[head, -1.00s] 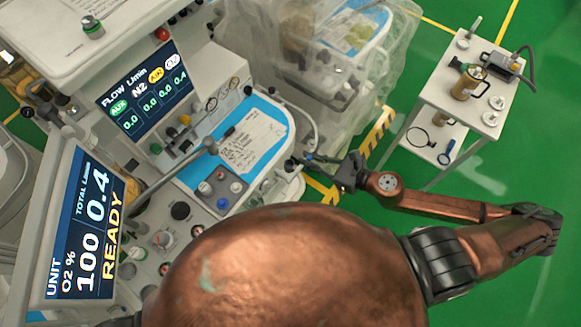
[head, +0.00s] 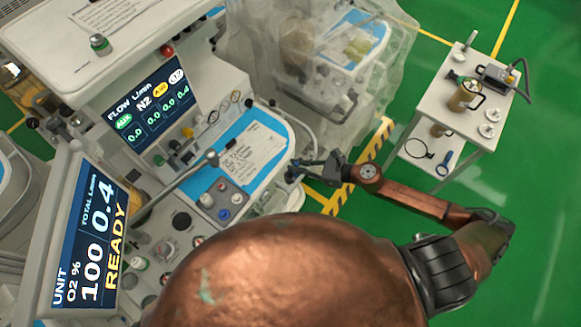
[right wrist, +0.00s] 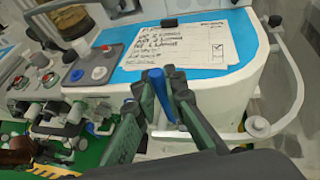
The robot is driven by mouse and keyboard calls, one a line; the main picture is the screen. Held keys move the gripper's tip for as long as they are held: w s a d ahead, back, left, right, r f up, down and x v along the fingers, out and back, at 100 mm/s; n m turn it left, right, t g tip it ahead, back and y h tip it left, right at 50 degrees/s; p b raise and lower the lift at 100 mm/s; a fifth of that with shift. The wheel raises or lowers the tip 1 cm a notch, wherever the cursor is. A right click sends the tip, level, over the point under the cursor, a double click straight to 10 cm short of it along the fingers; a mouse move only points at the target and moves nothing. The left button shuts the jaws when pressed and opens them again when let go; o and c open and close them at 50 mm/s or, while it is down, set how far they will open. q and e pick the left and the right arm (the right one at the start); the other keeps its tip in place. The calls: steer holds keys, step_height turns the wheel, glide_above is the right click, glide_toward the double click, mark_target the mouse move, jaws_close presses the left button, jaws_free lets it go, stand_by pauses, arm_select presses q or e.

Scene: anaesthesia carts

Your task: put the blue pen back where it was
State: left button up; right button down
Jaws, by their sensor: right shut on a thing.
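My right gripper (head: 296,172) is at the right front edge of the anaesthesia cart's blue-topped work surface (head: 283,140). In the right wrist view its dark green fingers (right wrist: 164,84) are shut on the blue pen (right wrist: 158,92). The pen cannot be made out in the head view. My left gripper is not in view.
Red, white and blue knobs (head: 224,199) sit left of the checklist. A pale rail (right wrist: 285,85) curves round the surface's right side. A plastic-covered cart (head: 320,75) stands behind. A white trolley (head: 450,115) stands at right, with green floor between.

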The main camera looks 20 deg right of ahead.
glide_above(282, 167)
steer(key=s+d, duration=0.2)
steer(key=d, duration=0.1)
step_height(282, 167, down, 5)
steer(key=f, duration=0.3)
steer(key=shift+a+f, duration=0.3)
steer(key=shift+f, duration=0.05)
steer(key=shift+f+b, duration=0.2)
steer(key=shift+b, duration=0.15)
steer(key=c, duration=2.3)
jaws_free()
steer(key=shift+o, duration=0.2)
steer(key=shift+r, duration=0.1)
